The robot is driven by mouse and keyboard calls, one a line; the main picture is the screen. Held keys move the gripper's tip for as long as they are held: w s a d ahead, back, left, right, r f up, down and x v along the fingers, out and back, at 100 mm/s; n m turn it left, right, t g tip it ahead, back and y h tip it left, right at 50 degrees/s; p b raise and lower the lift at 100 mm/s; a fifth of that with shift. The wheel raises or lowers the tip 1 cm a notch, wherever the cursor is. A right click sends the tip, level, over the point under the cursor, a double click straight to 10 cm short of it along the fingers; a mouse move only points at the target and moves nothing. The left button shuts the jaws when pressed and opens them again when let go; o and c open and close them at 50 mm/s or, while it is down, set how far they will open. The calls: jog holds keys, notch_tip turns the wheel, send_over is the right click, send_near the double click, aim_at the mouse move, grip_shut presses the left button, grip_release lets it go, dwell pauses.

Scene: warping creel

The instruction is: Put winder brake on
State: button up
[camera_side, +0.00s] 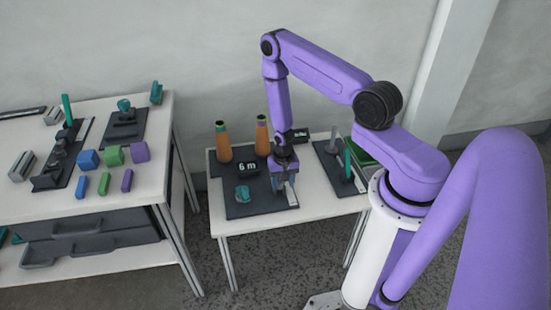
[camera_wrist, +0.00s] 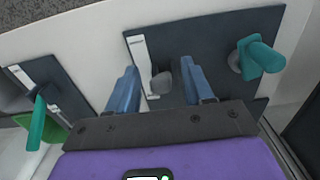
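My gripper (camera_side: 284,178) is lowered over the right part of a dark plate (camera_side: 250,209) on the small table. In the wrist view its two blue fingers (camera_wrist: 159,72) are apart, with a grey rounded knob (camera_wrist: 161,83) between them and gaps visible on both sides. A white strip (camera_wrist: 141,66) lies beside the knob. A teal handle (camera_wrist: 262,56) stands on the same plate, also seen in the side view (camera_side: 242,193). A green lever (camera_side: 348,160) rises from a separate dark plate to the right. No label shows which control is the winder brake.
The left table (camera_side: 130,190) holds colored blocks and fixtures. The small table's front edge (camera_side: 270,225) is clear.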

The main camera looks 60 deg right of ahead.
jog(key=shift+r, duration=0.1)
jog(key=shift+r, duration=3.4)
jog(key=shift+r, duration=0.15)
notch_tip(320, 180, up, 17)
jog(key=s+a+r+n, duration=0.1)
jog(key=a+r+n, duration=0.3)
jog(key=a+n, duration=0.25)
jog(key=s+a+r+n, duration=0.3)
jog(key=s+n, duration=0.2)
jog(key=s, duration=0.1)
jog(key=s+a+r+n, duration=0.3)
jog(key=s+a+n, duration=0.1)
jog(key=s, duration=0.3)
jog(key=s+a+r+n, duration=0.3)
jog(key=s+n, duration=0.3)
jog(key=s, duration=0.1)
jog(key=shift+a+r, duration=0.3)
